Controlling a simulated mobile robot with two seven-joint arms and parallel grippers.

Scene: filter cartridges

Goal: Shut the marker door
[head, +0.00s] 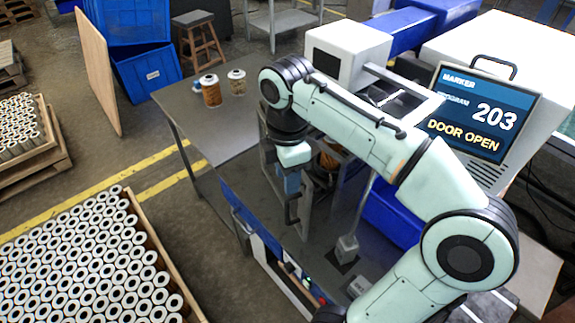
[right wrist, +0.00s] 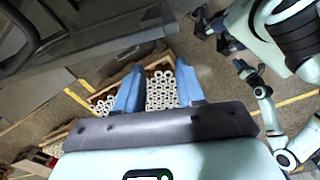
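The marker (head: 480,110) stands at the right in the head view, and its screen reads "DOOR OPEN". A grey upright frame (head: 305,200), which looks like the marker door, stands over the bench with a dark bar handle (head: 291,212) on its near side. My right gripper (head: 292,188) points down right by this handle; whether they touch I cannot tell. In the right wrist view its blue fingers (right wrist: 158,88) are apart with nothing between them. A grey panel and a dark curved bar (right wrist: 22,30) show at upper left there.
A crate of filter cartridges (head: 95,255) is at the lower left. A blue bin (head: 395,215) lies behind my right arm. A grey post (head: 347,245) stands on the bench.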

